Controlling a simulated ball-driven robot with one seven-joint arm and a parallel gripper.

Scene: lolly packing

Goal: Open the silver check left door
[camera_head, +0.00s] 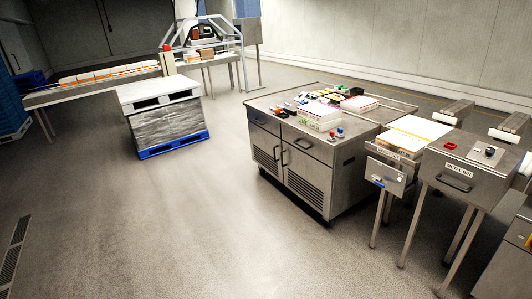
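A silver metal cabinet (350,165), which I take to be the silver check, stands right of the middle of the view. Its left door (263,143) has a louvred vent low down and a vertical handle (276,153) at its right edge. The door looks closed. The right door (308,172) beside it also looks closed, with a vertical handle (284,157) at its left edge. My gripper is not in view, and the cabinet is some distance off.
The cabinet's top bears boxes (318,116) and small coloured items. A metal bin unit (470,170) on legs stands at the right. A wrapped pallet stack (165,120) stands at the left. The grey floor (150,220) in front of the cabinet is clear.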

